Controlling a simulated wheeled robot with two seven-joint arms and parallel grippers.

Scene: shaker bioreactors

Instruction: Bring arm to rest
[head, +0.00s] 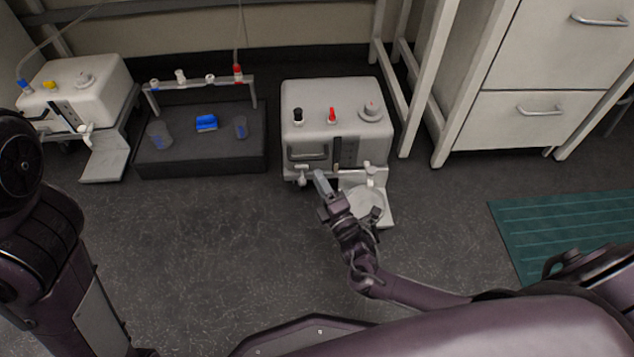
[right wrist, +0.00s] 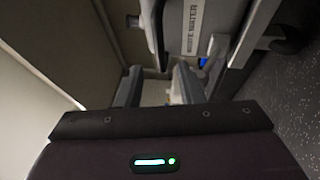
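My right gripper (head: 321,183) is low in front of the right white bioreactor unit (head: 337,140), close to its front face and left of its round tray (head: 366,203). In the right wrist view, its two fingers (right wrist: 159,88) stand apart with no held object visible between them. I cannot tell whether the gripper touches the unit. The front of the unit, with a dark handle and a lettered label (right wrist: 193,27), fills the upper part of that view. My left arm comes in at the left edge of the head view; its gripper is out of the picture.
A dark block (head: 200,155) with a tube rack (head: 205,84), a blue item (head: 206,122) and two clear cups stands left of the unit. Another white unit (head: 75,90) is at far left. Drawers (head: 530,110) and a green mat (head: 565,235) are right. Front floor is clear.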

